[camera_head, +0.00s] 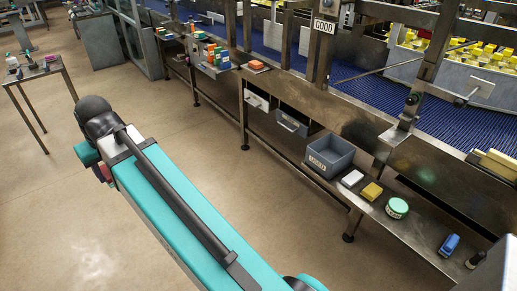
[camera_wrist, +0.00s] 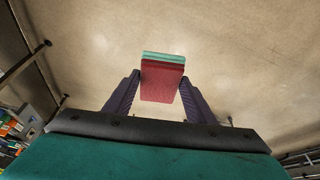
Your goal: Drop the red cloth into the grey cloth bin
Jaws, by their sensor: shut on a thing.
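My gripper (camera_wrist: 160,78) is shut on a red, folded-looking cloth (camera_wrist: 162,86), held between its two dark fingers in the wrist view. A green band shows along the cloth's far edge; I cannot tell whether it is part of the cloth. In the head view a small bit of red (camera_head: 104,172) shows at the end of my arm, and the fingers are mostly hidden. The grey cloth bin (camera_head: 318,166) has a label on its front and stands on the low shelf, right of my arm and apart from the gripper. Its inside looks empty from here.
Right of the bin on the shelf are a white block (camera_head: 352,178), a yellow block (camera_head: 371,191), a round green tin (camera_head: 397,208) and a blue item (camera_head: 449,245). A metal upright (camera_head: 244,115) stands left of the bin. A small table (camera_head: 38,72) is at far left. Open floor lies between.

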